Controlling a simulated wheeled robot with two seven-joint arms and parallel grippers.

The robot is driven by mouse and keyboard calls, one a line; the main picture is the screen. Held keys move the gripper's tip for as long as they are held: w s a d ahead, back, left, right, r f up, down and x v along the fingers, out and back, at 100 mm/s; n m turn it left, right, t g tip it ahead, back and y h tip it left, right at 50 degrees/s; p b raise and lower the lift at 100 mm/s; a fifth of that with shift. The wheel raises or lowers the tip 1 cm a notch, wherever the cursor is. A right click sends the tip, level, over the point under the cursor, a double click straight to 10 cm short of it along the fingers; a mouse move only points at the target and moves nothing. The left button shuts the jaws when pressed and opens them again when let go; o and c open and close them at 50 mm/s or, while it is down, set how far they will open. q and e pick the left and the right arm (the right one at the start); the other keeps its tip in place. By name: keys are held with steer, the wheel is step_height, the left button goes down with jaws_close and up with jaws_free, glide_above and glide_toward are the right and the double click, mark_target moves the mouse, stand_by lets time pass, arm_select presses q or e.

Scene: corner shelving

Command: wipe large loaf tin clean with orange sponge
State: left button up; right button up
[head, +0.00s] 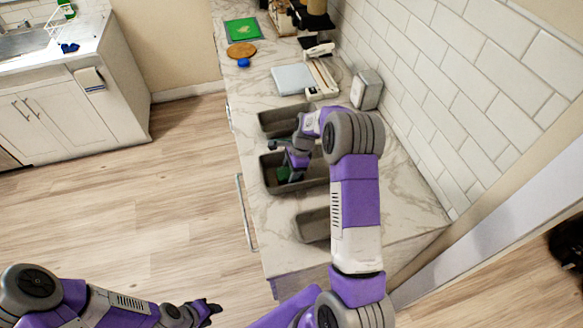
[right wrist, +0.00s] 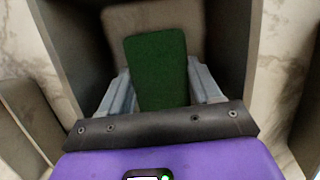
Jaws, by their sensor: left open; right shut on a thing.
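Three grey loaf tins stand in a row on the counter: a far one (head: 272,122), a middle one (head: 268,178) and a near one (head: 308,228). The middle one looks largest. My right gripper (head: 291,168) is down inside the middle tin, shut on a green sponge (right wrist: 158,70). The sponge also shows in the head view (head: 283,174). I see no orange sponge. In the right wrist view the tin's dark walls (right wrist: 235,40) rise on both sides, with a brownish patch on its floor. My left gripper (head: 212,309) is open and empty, low over the floor.
The marble counter (head: 250,215) runs along a white tiled wall (head: 440,100). Further back are a white scale-like device (head: 293,79), a grey box (head: 366,90), a round brown board (head: 241,50), a blue item (head: 243,62) and a green mat (head: 243,30). Open floor lies left.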

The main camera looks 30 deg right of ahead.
mark_target(307, 174)
steer(key=shift+s+a, duration=0.6)
steer(key=shift+s, duration=0.05)
steer(key=shift+s+d, duration=0.25)
steer(key=shift+d, duration=0.4)
steer(key=shift+s+d, duration=0.2)
steer(key=shift+d, duration=0.4)
steer(key=shift+s+d, duration=0.25)
steer(key=shift+d, duration=0.4)
steer(key=shift+s+d, duration=0.35)
steer(key=shift+d, duration=0.55)
steer(key=shift+s+d, duration=0.35)
steer(key=shift+d, duration=0.5)
steer(key=shift+s+d, duration=0.35)
steer(key=shift+d, duration=0.55)
steer(key=shift+w+d, duration=0.6)
steer(key=shift+d, duration=0.15)
steer(key=shift+w+a+p, duration=0.1)
steer(key=shift+w+a, duration=0.15)
steer(key=shift+a, duration=0.4)
steer(key=shift+w+a+p, duration=0.15)
steer(key=shift+w+a, duration=0.05)
steer(key=shift+a, duration=0.5)
steer(key=shift+w+a+p, duration=0.1)
steer(key=shift+w+a, duration=0.15)
steer(key=shift+a, duration=0.4)
